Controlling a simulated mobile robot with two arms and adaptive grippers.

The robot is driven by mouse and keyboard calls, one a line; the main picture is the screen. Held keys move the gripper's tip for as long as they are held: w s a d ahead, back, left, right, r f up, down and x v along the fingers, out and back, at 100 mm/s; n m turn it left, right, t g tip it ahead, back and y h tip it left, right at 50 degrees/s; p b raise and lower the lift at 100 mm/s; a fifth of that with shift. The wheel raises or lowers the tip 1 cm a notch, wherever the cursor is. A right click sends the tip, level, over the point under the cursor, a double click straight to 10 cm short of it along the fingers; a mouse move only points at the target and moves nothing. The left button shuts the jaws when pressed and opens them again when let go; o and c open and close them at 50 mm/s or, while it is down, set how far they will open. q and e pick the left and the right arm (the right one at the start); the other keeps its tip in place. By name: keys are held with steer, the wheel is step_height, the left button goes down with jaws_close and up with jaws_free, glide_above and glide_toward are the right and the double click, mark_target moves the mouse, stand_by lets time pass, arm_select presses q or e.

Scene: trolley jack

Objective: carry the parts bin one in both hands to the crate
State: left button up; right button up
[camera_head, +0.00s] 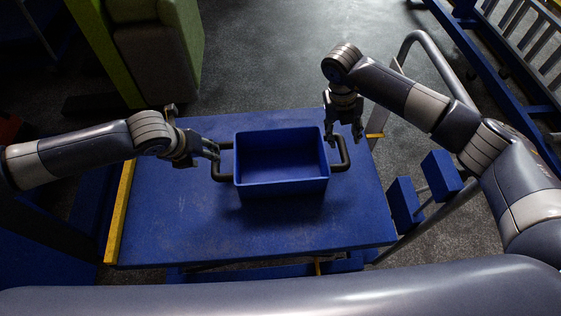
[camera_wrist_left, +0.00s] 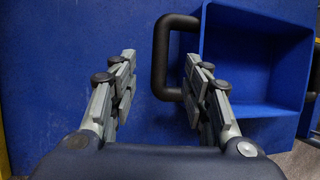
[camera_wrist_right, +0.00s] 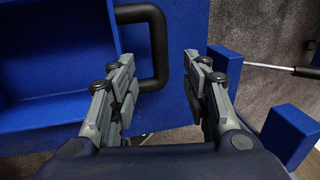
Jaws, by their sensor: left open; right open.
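The parts bin (camera_head: 281,184) is an open, empty blue box with a black handle on each side. It stands on a blue platform (camera_head: 170,225). My left gripper (camera_head: 214,150) is open beside the left handle (camera_head: 222,176). In the left wrist view the fingers (camera_wrist_left: 155,85) point towards that handle (camera_wrist_left: 160,60), which shows between and beyond them. My right gripper (camera_head: 345,138) is open above the right handle (camera_head: 345,155). In the right wrist view that handle (camera_wrist_right: 158,45) lies between the finger lines (camera_wrist_right: 158,85). Neither gripper visibly holds a handle. I cannot make out the crate.
The platform has yellow edge strips (camera_head: 120,210) and a grey tube handle (camera_head: 420,38) on the right. Blue blocks (camera_head: 440,175) stand by its right side. A green and grey cabinet (camera_head: 155,50) is at the back left. Grey floor (camera_head: 270,60) is clear behind.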

mark_target(344, 150)
arm_select(q)
steer(key=x, duration=0.9)
steer(key=shift+w+f, duration=0.1)
steer(key=shift+f, duration=0.15)
arm_select(e)
steer(key=f, duration=0.3)
steer(key=d+f, duration=0.1)
steer(key=f, duration=0.2)
steer(key=d+f, duration=0.1)
steer(key=f, duration=0.2)
steer(key=shift+f, duration=0.2)
arm_select(q)
steer(key=shift+c, duration=0.3)
arm_select(e)
steer(key=shift+c, duration=0.4)
arm_select(q)
jaws_close()
arm_select(e)
jaws_close()
arm_select(q)
steer(key=shift+w+r, duration=0.1)
